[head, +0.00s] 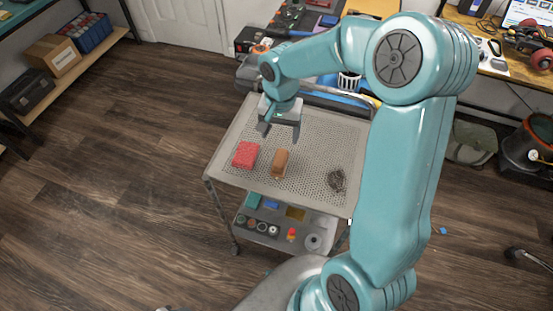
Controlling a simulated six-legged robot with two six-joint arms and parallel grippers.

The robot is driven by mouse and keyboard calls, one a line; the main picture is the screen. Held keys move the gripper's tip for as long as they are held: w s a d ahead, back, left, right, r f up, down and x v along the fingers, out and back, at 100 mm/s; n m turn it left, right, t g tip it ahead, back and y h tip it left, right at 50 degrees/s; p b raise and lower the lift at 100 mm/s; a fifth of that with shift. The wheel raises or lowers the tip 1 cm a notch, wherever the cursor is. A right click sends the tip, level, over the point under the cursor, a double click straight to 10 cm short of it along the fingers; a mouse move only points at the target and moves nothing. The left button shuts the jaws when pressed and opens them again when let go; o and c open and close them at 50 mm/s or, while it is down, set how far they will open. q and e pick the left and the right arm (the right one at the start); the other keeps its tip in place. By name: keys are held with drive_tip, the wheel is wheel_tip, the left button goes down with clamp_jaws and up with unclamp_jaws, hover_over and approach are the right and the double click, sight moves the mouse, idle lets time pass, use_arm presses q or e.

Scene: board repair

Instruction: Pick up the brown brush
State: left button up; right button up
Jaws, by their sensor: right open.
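The brown brush (280,161) lies on the perforated top of a grey cart (312,158), near the middle of its front half. My right gripper (280,132) is open and empty. In the picture it is just above the brush, with its fingers pointing down; the exact height over the cart top is hard to tell. My left gripper is not in view.
A red sponge-like block (245,154) lies left of the brush, and a dark wiry scrubber (337,180) lies to its right. The cart's lower shelf (270,215) holds several small parts. Wooden benches stand behind. Wooden floor (110,180) is clear at left.

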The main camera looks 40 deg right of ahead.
hover_over(280, 157)
drive_tip(key=f, duration=0.6)
drive_tip(key=shift+s+d, duration=0.2)
drive_tip(key=shift+s, duration=0.1)
drive_tip(key=shift+w+a+f, duration=0.1)
drive_tip(key=shift+a+f, duration=0.1)
drive_tip(key=shift+f, duration=0.35)
drive_tip(key=f, duration=0.5)
drive_tip(key=shift+w+f+p, duration=0.15)
drive_tip(key=shift+w+p, duration=0.05)
drive_tip(key=shift+p, duration=0.1)
drive_tip(key=c, duration=1.2)
